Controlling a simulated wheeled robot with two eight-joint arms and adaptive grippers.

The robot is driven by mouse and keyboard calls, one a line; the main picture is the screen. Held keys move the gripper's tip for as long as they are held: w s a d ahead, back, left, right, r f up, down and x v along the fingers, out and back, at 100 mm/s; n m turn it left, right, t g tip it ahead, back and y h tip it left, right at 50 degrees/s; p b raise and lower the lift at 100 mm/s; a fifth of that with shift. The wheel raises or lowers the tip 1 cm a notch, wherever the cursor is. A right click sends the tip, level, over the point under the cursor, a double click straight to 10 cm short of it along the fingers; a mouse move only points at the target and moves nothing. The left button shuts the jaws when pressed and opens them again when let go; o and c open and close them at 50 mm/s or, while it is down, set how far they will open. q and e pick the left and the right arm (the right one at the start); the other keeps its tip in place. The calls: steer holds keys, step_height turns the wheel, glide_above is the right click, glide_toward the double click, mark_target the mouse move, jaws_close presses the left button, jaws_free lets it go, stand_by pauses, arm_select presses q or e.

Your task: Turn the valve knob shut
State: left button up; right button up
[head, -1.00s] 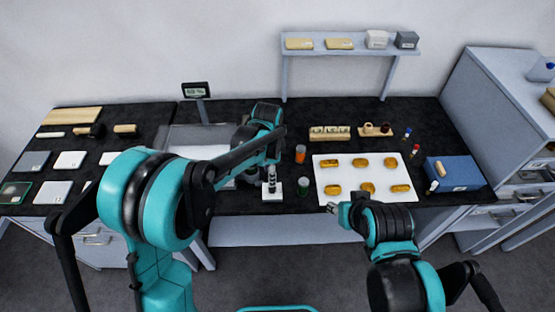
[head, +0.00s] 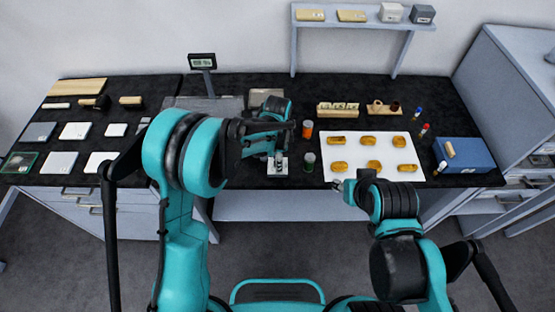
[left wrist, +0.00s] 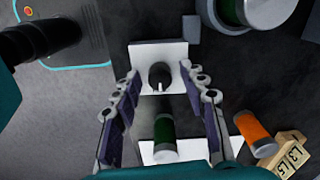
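A black valve knob (left wrist: 159,76) with a white pointer mark stands on a white square plate (left wrist: 172,58). In the head view the plate (head: 285,172) lies near the table's front edge, and the arm mostly hides the knob. My left gripper (left wrist: 159,78) is open, its two fingers apart. In the left wrist view the fingertips lie on either side of the knob, apart from it; their height against it is unclear. My right gripper (head: 338,186) is in front of the white tray, away from the knob; its fingers are too small to read.
A green jar (head: 309,163) stands close right of the plate, with an orange vial (head: 307,129) behind it. Further right is a white tray (head: 372,175) with several golden pieces. A large green-and-white cylinder (left wrist: 240,10) shows beside the plate in the wrist view.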

arm_select(q)
jaws_close()
steer(key=shift+n, duration=0.3)
steer(key=n+b, duration=0.1)
steer(key=n, duration=0.2)
steer(key=shift+n, duration=0.4)
steer(key=n+b, duration=0.1)
steer(key=n, duration=0.3)
steer(key=n+b, duration=0.1)
steer(key=n, duration=0.8)
steer(key=shift+d, duration=0.1)
steer(key=shift+n, duration=0.4)
